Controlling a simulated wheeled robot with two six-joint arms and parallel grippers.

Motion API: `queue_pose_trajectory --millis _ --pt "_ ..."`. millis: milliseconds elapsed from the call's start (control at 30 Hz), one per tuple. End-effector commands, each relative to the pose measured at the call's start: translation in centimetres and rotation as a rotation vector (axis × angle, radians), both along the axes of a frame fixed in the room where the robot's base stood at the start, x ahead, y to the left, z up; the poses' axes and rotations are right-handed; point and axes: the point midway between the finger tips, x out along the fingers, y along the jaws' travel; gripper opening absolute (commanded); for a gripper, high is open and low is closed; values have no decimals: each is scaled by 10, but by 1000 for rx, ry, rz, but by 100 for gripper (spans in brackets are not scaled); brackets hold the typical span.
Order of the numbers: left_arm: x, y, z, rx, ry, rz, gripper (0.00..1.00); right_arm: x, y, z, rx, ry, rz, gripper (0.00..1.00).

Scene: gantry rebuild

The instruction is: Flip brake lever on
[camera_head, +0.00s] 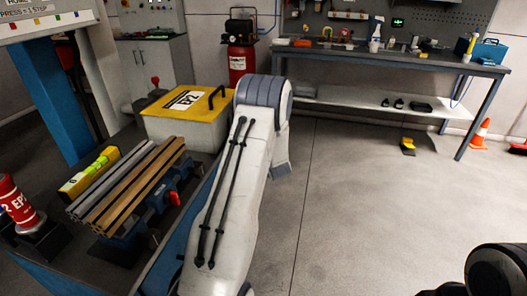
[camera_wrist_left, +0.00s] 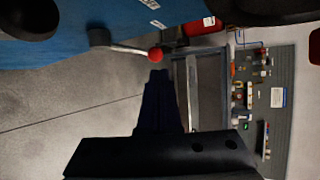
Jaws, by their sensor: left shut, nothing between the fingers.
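My left gripper (camera_wrist_left: 157,74) is shut and empty. Its dark fingertips appear just below the red ball in that view; I cannot tell whether they touch it. In the head view the left gripper is hidden behind my white arm. My right gripper is not in view.
A red extinguisher (camera_head: 239,63) and a workbench (camera_head: 400,63) are behind. The floor at right is mostly clear.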

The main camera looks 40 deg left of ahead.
Motion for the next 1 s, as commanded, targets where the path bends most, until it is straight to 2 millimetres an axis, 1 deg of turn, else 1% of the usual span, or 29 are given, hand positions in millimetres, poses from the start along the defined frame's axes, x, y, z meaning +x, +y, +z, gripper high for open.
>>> queue_pose_trajectory --millis 33,100,200,300,500,1000 --pt "-5 -11 6 0 0 -5 0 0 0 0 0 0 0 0" --pt "-11 -22 13 0 -2 -5 0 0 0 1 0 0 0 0" --pt "-19 -33 20 0 -1 -6 0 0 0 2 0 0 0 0" --pt "-25 -39 25 0 -1 -4 0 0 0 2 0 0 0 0" --pt "-30 -43 27 -1 0 -2 0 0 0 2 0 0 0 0" --pt "-29 -44 28 -3 -2 -4 0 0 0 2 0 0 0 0"
